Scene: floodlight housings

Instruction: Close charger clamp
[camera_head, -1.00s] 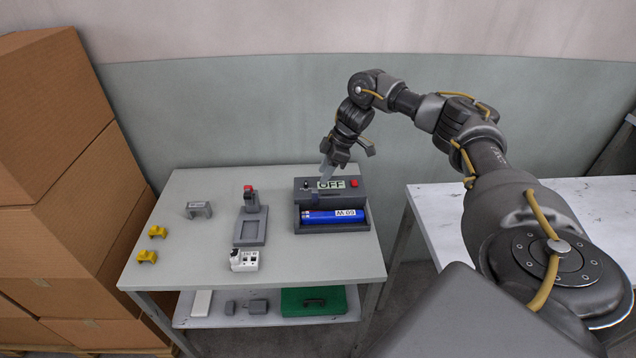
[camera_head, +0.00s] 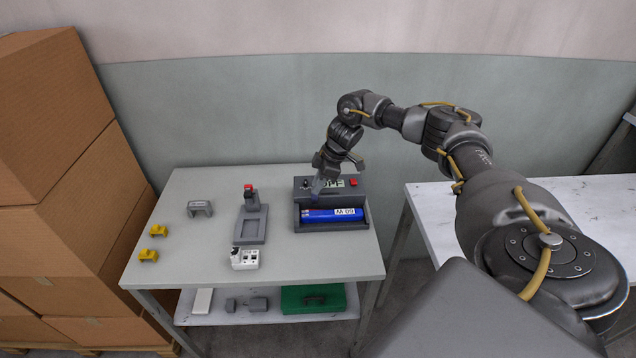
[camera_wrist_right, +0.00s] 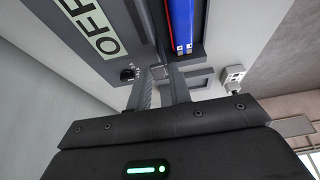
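The charger (camera_head: 350,217) is a dark grey box at the right of the table. It has a partly covered OFF label, a red button (camera_head: 353,182) and a blue battery (camera_head: 333,215) lying in its tray. My right gripper (camera_head: 317,188) is over the charger's left end and hides part of it. In the right wrist view its two fingers (camera_wrist_right: 159,82) stand apart on either side of a small grey part (camera_wrist_right: 158,72), probably the clamp, by the end of the blue battery (camera_wrist_right: 183,25). I cannot tell whether they touch it. My left gripper is out of view.
Left of the charger is a grey fixture (camera_head: 251,222) with a red-topped post. A white socket block (camera_head: 244,258), a grey bracket (camera_head: 200,208) and two yellow clips (camera_head: 158,230) lie on the table. A lower shelf holds a green case (camera_head: 313,299). Cardboard boxes (camera_head: 60,230) stand left.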

